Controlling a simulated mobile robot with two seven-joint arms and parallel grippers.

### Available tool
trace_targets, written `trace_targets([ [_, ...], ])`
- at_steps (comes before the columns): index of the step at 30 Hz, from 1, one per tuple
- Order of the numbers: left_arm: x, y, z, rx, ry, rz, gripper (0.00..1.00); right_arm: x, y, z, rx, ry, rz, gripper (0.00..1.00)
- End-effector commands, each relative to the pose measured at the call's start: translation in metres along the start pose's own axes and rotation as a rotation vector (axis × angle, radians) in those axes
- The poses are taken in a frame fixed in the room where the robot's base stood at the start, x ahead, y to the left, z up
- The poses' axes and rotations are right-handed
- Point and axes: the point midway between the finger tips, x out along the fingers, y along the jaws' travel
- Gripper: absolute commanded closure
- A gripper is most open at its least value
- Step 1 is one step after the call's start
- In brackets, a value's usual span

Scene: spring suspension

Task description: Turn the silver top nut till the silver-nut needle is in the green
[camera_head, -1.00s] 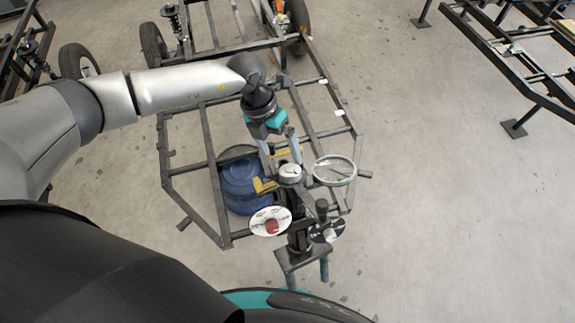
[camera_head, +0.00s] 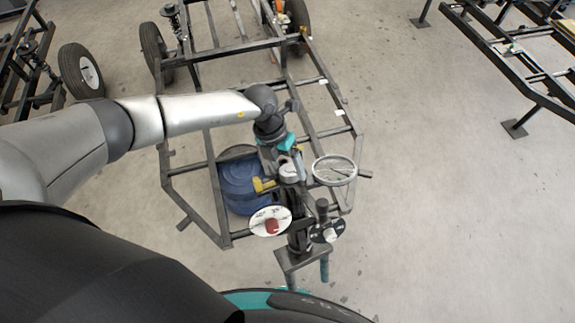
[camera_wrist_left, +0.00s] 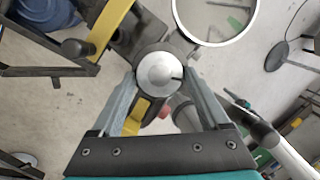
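The silver top nut (camera_head: 289,173) is a round pale cap with a dark mark, on top of the dark upright spring stand. In the left wrist view the nut (camera_wrist_left: 158,73) sits between my left fingertips (camera_wrist_left: 160,80), one on each side. My left gripper (camera_head: 287,163) is open around it from above; firm contact cannot be made out. My right gripper is not in view. A white dial (camera_head: 270,221) with a red knob and a black-and-white dial (camera_head: 327,231) sit below the nut. Which needle belongs to the silver nut is too small to tell.
A round clear disc with a pale rim (camera_head: 334,171) stands just right of the nut. A yellow part (camera_head: 263,185) and a blue drum (camera_head: 240,182) are to the left. The dark frame (camera_head: 205,220) surrounds them. Open floor lies to the right.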

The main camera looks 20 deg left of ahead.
Motion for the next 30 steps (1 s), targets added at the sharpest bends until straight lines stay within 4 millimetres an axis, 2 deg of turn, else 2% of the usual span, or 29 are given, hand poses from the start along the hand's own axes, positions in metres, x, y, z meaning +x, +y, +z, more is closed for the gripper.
trace_targets([
  [2,-0.0002,0.0001,0.0,0.0,0.0,0.0,0.32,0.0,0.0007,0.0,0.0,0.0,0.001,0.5],
  [16,-0.0004,0.0001,0.0002,-0.001,0.0,0.0,0.84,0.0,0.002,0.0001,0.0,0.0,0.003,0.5],
  [30,-0.0007,0.0001,0.0003,0.0,-0.001,-0.001,0.86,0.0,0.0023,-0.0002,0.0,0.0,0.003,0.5],
])
